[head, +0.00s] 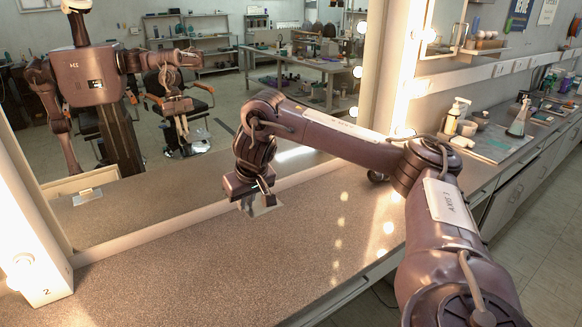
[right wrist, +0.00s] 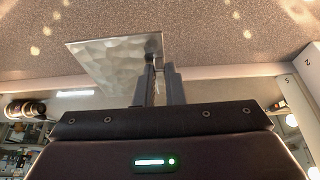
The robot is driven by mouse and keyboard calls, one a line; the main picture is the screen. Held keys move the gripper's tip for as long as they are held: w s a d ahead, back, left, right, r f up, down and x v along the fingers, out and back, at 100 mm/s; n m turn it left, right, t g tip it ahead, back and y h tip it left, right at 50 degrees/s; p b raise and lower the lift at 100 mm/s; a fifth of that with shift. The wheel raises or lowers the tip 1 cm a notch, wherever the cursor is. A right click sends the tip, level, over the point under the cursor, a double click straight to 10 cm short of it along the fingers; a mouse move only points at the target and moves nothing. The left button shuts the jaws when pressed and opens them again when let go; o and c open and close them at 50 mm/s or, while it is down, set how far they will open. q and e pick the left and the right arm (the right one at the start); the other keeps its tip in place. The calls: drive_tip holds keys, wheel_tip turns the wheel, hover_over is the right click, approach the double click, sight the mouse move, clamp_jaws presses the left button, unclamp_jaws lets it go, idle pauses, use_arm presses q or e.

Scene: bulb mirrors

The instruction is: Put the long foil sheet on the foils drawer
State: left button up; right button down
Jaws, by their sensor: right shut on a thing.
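My right gripper (head: 264,190) is shut on a silvery, dimpled foil sheet (head: 265,206) and holds it near the mirror's lower frame, over the brown speckled counter. In the right wrist view, the two fingers (right wrist: 158,68) pinch the foil sheet (right wrist: 105,55) near one corner, and the rest spreads to the left. I cannot tell if the sheet touches the counter. My left gripper shows only as part of my reflection in the mirror. I cannot pick out the foils drawer for certain.
The large mirror (head: 215,135) stands behind the counter (head: 240,265) and reflects me and the room. A lit post marked 2 (head: 38,270) stands at the left. Bottles (head: 455,115) and trays crowd the far right counter. The near counter is mostly clear.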

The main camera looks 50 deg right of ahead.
drive_tip(key=shift+s+d+f+b, duration=0.1)
drive_tip(key=shift+d+f+b, duration=0.2)
drive_tip(key=shift+d, duration=0.2)
drive_tip(key=shift+d+f+b, duration=0.2)
drive_tip(key=shift+d+f, duration=0.05)
drive_tip(key=shift+d, duration=0.2)
drive_tip(key=b, duration=1)
hover_over(255, 259)
drive_tip(key=s, duration=0.2)
wheel_tip(255, 259, down, 12)
drive_tip(key=shift+w+a+f+p, duration=0.15)
drive_tip(key=shift+f+p, duration=0.35)
drive_tip(key=shift+f, duration=2.95)
drive_tip(key=shift+f, duration=0.15)
drive_tip(key=c, duration=1.5)
unclamp_jaws()
